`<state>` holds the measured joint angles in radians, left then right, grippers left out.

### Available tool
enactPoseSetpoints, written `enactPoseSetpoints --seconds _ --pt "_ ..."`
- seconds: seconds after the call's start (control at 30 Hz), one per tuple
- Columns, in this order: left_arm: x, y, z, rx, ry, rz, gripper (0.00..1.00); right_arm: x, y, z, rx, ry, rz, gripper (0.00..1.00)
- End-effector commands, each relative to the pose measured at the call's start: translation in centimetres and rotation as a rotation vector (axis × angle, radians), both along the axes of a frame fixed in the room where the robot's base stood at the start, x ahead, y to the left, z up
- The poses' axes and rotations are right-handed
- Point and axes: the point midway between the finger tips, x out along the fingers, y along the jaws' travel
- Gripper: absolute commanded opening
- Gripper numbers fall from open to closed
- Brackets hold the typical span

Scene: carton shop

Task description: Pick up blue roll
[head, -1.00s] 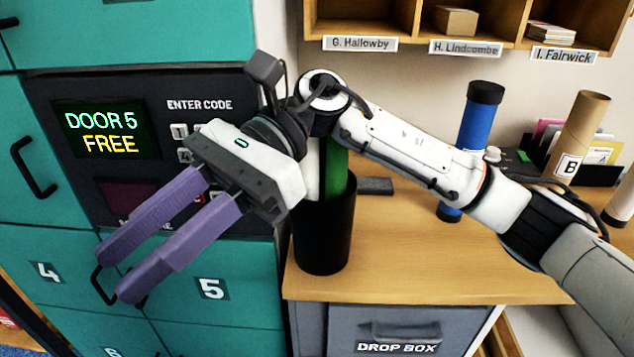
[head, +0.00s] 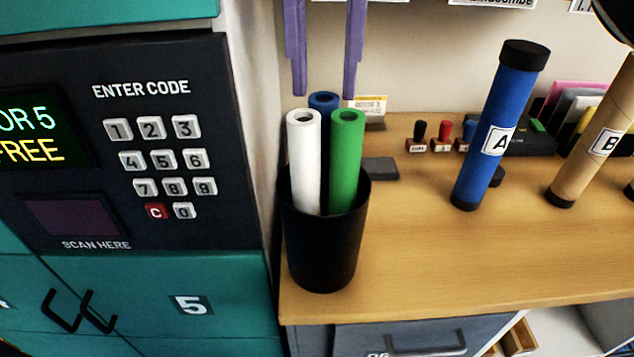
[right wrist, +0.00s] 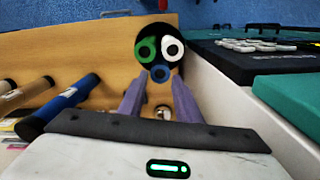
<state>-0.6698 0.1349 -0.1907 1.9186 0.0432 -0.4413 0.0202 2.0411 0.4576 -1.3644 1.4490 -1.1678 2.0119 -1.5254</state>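The blue roll (head: 323,101) stands in a black cup (head: 322,255) behind a white roll (head: 303,160) and a green roll (head: 346,155), which hide most of it. Its round end (right wrist: 160,73) also shows in the right wrist view. My right gripper (head: 325,92) is open and empty, with purple fingers pointing down above the cup, one toward each side of the blue roll's top. In the right wrist view the fingertips (right wrist: 160,80) appear on either side of the blue roll's end, and I see no clear contact. My left gripper is not in view.
A blue capped tube (head: 490,140) marked A and a brown tube (head: 590,140) marked B stand on the desk (head: 430,240) to the right. Small stamps (head: 430,135) stand behind. The locker keypad panel (head: 150,150) is close on the left.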

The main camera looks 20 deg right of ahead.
Motion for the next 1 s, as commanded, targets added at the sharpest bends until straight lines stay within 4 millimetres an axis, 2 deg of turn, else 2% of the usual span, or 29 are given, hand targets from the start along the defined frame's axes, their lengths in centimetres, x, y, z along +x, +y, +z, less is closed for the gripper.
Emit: enactPoseSetpoints --seconds 0.03,0.1,0.37,0.7,1.0 --pt "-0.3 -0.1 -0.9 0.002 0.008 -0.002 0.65 0.0 0.0 -1.6 0.002 0.006 0.003 0.31" --pt "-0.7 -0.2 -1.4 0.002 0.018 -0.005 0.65 0.0 0.0 -2.8 0.002 0.004 0.000 0.31" --pt "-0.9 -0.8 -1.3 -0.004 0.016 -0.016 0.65 -0.1 0.1 -4.9 0.003 0.002 0.000 0.31" --pt "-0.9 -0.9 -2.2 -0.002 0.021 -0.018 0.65 -0.4 0.2 -9.4 0.003 0.003 0.000 0.31" --pt "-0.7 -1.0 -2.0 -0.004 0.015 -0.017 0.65 -0.4 0.2 -9.7 0.003 0.002 -0.001 0.31"
